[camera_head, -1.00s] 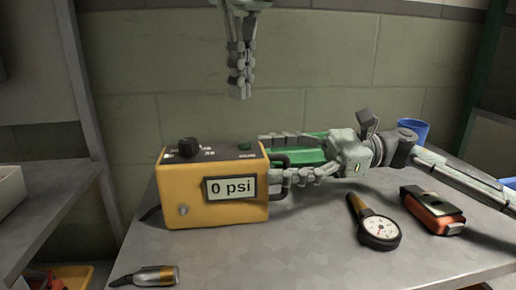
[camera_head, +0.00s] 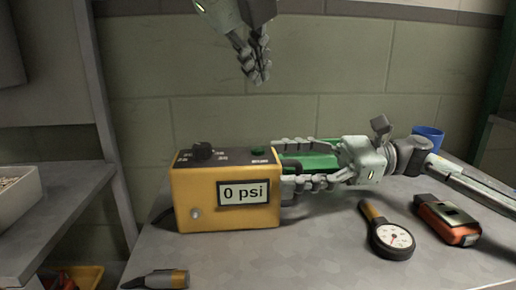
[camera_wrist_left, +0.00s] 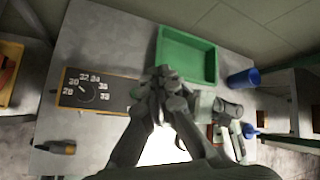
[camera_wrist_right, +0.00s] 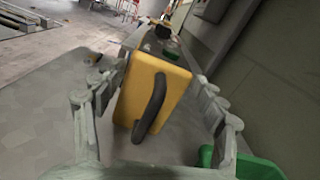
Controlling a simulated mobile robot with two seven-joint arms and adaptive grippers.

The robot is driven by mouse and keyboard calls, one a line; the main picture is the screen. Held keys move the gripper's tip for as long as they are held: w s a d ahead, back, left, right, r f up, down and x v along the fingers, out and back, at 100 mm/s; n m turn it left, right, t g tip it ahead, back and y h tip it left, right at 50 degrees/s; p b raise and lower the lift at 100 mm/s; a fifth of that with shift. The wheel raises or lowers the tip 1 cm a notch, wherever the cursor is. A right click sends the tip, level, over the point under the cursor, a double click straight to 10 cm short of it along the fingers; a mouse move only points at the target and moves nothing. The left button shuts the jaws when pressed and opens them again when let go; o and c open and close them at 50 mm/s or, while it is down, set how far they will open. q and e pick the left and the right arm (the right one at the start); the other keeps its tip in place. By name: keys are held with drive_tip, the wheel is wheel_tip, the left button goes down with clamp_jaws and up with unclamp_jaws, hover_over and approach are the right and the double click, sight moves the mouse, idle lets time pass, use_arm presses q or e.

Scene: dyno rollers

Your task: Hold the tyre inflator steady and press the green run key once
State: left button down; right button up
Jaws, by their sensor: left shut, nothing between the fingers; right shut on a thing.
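The tyre inflator (camera_head: 222,205) is a yellow box with a dark top, standing upright on the bench; its display reads 0 psi. The green run key (camera_head: 258,152) is on its top, at the right; the right wrist view also shows it (camera_wrist_right: 173,45). My right gripper (camera_head: 282,167) is shut on the inflator's right end, one finger on each side, with the dark handle (camera_wrist_right: 150,110) between them. My left gripper (camera_head: 260,80) is shut and empty, tilted, in the air above the key.
A green tray (camera_wrist_left: 188,57) lies behind my right gripper. A blue cup (camera_head: 428,138), a round gauge (camera_head: 392,240) and an orange-and-black device (camera_head: 446,220) are at the right. A grey-and-brass piece (camera_head: 160,279) lies at the front left.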

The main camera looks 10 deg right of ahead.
sight(257, 151)
use_arm(q)
drive_tip(key=shift+f, duration=4.4)
drive_tip(key=shift+f, duration=0.4)
drive_tip(key=shift+f, duration=0.4)
drive_tip(key=shift+r, duration=0.8)
drive_tip(key=shift+r, duration=0.1)
drive_tip(key=shift+r, duration=2.4)
